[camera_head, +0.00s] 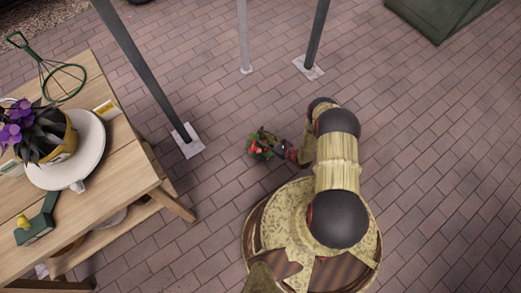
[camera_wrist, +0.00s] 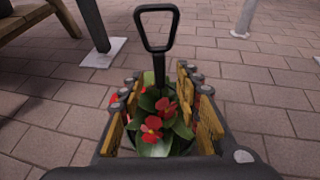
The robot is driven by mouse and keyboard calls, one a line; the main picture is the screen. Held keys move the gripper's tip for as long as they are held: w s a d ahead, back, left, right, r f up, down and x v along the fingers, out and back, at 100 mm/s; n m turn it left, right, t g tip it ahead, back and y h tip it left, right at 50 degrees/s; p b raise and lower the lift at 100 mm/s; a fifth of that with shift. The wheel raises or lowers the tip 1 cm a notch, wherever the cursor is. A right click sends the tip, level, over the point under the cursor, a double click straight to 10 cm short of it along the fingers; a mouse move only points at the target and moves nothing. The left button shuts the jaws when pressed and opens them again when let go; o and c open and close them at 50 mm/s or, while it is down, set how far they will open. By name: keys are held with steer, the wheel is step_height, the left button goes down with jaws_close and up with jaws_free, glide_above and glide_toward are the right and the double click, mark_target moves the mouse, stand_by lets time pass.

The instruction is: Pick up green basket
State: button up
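A plant with red flowers and green leaves (camera_wrist: 160,122) shows in the wrist view between the two fingers of my gripper (camera_wrist: 160,85). A dark upright stem with a triangular loop handle (camera_wrist: 157,30) rises behind it. The basket body is mostly hidden by leaves and fingers. The fingers are wide apart, one on each side of the plant; I cannot tell whether they touch it. In the head view the same plant (camera_head: 261,145) is at the end of my arm, over the brick paving. A green wire holder with a similar triangular handle (camera_head: 62,82) lies on the wooden table.
The wooden table (camera_head: 135,175) on the left holds a purple-flowered pot (camera_head: 65,145) on a white plate (camera_head: 88,160) and a small green item (camera_head: 40,225). Dark posts (camera_head: 150,75) and a pale post (camera_head: 243,35) stand on the paving.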

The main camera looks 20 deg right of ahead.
mark_target(261, 137)
steer(key=x, duration=0.1)
steer(key=b+x, duration=0.1)
steer(key=shift+w+a+f, duration=0.2)
steer(key=shift+f, duration=0.25)
steer(key=shift+w+a, duration=0.2)
steer(key=shift+w, duration=0.2)
steer(key=shift+c, duration=1)
steer(key=c, duration=0.6)
jaws_close()
steer(key=shift+s+f, duration=0.1)
